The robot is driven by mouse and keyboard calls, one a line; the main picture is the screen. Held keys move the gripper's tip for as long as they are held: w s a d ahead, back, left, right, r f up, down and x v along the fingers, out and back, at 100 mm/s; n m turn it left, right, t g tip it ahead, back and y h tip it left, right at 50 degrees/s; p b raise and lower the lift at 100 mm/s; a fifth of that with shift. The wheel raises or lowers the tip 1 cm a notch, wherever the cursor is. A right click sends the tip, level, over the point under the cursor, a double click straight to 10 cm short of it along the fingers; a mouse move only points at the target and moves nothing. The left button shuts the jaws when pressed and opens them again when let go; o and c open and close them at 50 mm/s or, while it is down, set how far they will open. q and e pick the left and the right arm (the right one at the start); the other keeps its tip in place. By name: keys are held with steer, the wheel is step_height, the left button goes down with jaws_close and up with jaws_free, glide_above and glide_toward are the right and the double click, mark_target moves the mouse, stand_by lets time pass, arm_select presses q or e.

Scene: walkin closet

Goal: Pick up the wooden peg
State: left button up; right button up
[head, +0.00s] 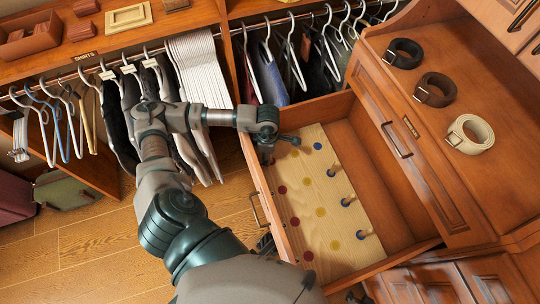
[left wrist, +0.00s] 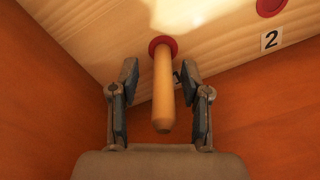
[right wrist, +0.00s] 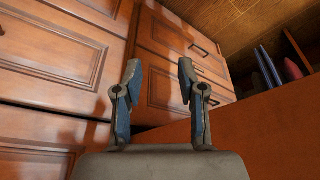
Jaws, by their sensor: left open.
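The wooden peg (left wrist: 162,92) stands in a red-ringed hole of the pale wooden board (head: 318,215) inside the open drawer. In the left wrist view it lies between the two fingers of my left gripper (left wrist: 162,95), with a gap on each side. The fingers are open. In the head view my left gripper (head: 266,150) is at the board's far left corner and hides this peg. My right gripper (right wrist: 160,90) is open and empty, in front of cabinet drawers; I cannot make it out clearly in the head view.
Several other pegs (head: 348,200) stand in blue-marked holes on the board's right side. Drawer walls (head: 267,205) enclose the board closely on the left. Three rolled belts (head: 435,90) lie on the dresser top. Clothes hang behind the drawer.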

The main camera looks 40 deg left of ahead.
arm_select(q)
steer(key=shift+a, duration=0.1)
steer(key=shift+d, duration=0.3)
jaws_close()
steer(key=shift+a+r, duration=0.1)
steer(key=shift+r, duration=0.05)
